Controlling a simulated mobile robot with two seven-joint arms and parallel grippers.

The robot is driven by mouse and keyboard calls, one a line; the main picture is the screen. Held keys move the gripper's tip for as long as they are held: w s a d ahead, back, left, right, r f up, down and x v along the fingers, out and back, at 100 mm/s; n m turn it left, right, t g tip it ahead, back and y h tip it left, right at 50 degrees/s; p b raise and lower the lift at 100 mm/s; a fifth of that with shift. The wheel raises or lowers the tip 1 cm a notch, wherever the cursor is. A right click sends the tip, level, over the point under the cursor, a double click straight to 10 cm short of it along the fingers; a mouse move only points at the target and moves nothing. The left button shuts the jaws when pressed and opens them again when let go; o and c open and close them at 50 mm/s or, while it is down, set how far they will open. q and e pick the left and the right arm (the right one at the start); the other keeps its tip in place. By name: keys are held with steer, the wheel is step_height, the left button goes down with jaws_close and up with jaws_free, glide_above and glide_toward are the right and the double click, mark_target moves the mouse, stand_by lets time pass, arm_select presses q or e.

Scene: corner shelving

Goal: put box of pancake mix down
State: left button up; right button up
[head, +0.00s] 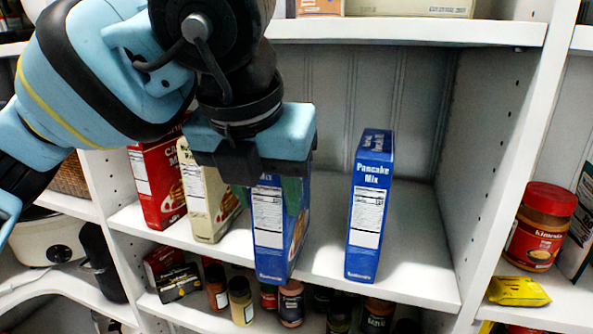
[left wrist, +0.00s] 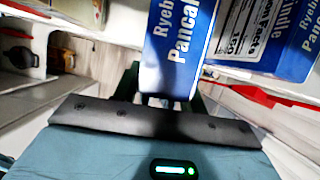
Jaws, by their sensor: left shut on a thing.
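My left gripper (head: 268,188) is shut on the top of a blue box of pancake mix (head: 268,238). The box is upright at the front of the middle shelf (head: 325,262). I cannot tell whether its bottom touches the shelf. In the left wrist view the held box (left wrist: 178,50) shows its blue side with white lettering, between the fingers. A second blue pancake mix box (head: 369,205) stands upright to the right, apart from the held one. My right gripper is not in view.
A cream box (head: 205,195) and a red box (head: 157,185) stand left of the held box. Jars (head: 290,303) crowd the shelf below. A red-lidded jar (head: 540,228) and yellow packet (head: 518,291) sit on the right shelf. Shelf room is free right of the second blue box.

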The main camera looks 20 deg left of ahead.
arm_select(q)
steer(key=shift+w+r, duration=0.1)
steer(key=shift+w, duration=1.05)
steer(key=w+p, duration=0.1)
steer(key=w, duration=0.2)
steer(key=shift+r, duration=0.15)
steer(key=shift+w, duration=0.2)
jaws_close()
steer(key=shift+f, duration=0.25)
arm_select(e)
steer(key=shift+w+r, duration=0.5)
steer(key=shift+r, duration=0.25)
arm_select(q)
steer(key=shift+f, duration=0.2)
steer(key=o, duration=1.3)
jaws_free()
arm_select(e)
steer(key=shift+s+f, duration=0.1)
